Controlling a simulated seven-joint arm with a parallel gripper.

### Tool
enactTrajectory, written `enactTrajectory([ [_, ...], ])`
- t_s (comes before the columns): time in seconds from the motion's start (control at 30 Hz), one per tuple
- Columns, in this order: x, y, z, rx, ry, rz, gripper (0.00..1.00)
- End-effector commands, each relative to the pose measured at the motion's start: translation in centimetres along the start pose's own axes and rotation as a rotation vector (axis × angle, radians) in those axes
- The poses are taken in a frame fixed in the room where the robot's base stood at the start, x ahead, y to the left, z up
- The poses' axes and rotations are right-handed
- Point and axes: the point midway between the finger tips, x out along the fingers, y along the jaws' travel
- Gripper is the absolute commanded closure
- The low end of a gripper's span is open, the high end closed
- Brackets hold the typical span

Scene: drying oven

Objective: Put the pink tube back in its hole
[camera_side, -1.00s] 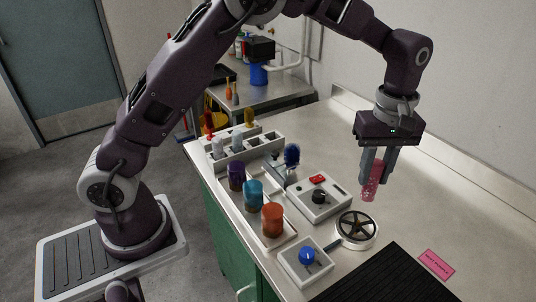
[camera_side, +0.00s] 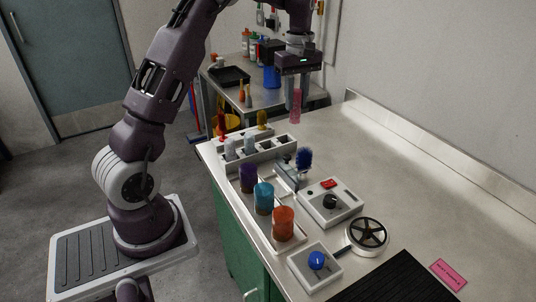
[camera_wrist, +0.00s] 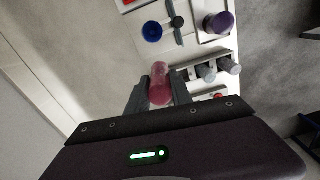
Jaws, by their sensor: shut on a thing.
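The pink tube (camera_side: 295,106) is held upright in my gripper (camera_side: 297,92), above the far part of the bench and near the rack's right end. The wrist view also shows the pink tube (camera_wrist: 160,84) between the fingers of my gripper (camera_wrist: 158,92). The white rack (camera_side: 262,150) stands at the bench's far left with several tubes in it, some white, one red and one yellow. Dark square holes show at its right part. In the wrist view the rack (camera_wrist: 192,72) lies right of the tube. The tube is clear of the rack.
A white tray (camera_side: 254,226) holds purple, teal and orange containers. A blue-headed device (camera_side: 304,158), a control box (camera_side: 330,203), a blue-knobbed box (camera_side: 315,267) and a round spoked dish (camera_side: 367,234) stand nearby. The bench's back right is clear.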

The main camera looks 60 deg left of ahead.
Motion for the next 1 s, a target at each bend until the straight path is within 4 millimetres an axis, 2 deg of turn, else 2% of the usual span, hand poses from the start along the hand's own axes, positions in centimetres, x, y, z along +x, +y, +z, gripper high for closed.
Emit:
enactTrajectory([
  [0.03, 0.0, -0.9, -1.7, -0.026, 0.0, 0.0, 1.0],
  [0.1, 0.0, -2.0, -3.5, -0.052, -0.001, 0.0, 1.0],
  [0.37, 0.0, -5.1, -7.9, -0.119, 0.0, 0.0, 1.0],
  [0.6, 4.1, -5.0, -7.7, -0.113, -0.002, -0.002, 1.0],
  [0.73, 5.7, -5.0, -7.6, -0.113, -0.003, -0.003, 1.0],
  [0.9, 9.8, -5.0, -7.6, -0.113, -0.003, -0.004, 1.0],
  [1.0, 11.3, -4.9, -7.6, -0.112, -0.002, -0.002, 1.0],
])
